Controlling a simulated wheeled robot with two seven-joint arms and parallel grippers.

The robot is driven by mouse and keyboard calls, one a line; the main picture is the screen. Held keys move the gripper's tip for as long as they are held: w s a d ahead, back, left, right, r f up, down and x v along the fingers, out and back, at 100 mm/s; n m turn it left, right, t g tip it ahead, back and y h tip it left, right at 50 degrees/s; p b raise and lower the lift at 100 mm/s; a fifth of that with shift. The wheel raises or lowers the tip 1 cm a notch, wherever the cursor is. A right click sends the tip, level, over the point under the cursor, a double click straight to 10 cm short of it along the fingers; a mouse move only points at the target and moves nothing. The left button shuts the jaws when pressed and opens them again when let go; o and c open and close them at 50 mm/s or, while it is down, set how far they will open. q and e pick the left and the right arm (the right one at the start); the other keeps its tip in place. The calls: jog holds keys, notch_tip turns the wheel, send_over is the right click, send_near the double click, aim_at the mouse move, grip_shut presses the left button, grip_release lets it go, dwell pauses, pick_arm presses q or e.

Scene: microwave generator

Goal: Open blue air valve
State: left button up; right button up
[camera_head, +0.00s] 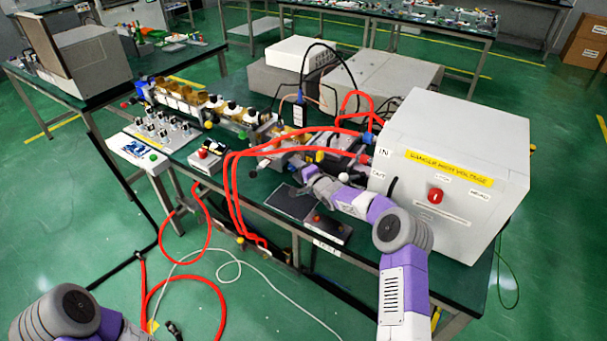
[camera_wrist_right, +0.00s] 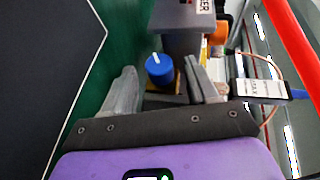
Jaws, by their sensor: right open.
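The blue air valve is a round blue knob (camera_wrist_right: 158,69) with a white line on top, seen in the right wrist view. My right gripper (camera_wrist_right: 163,84) is open, with one grey finger on each side of the knob. The knob shows between and slightly beyond the fingers; contact cannot be told. In the head view my right gripper (camera_head: 308,175) is over the bench, left of the big white box, and I cannot make out the knob there. My left arm shows at the bottom left, but its gripper is out of view.
The white high-voltage box (camera_head: 450,155) stands right of my right gripper. Red hoses (camera_head: 285,152) run across the bench and hang to the floor. A dark flat panel (camera_head: 290,202) and a small black control box (camera_head: 322,229) lie near the front edge.

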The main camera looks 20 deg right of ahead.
jog(key=shift+p+v, duration=0.65)
jog(key=shift+v, duration=2.55)
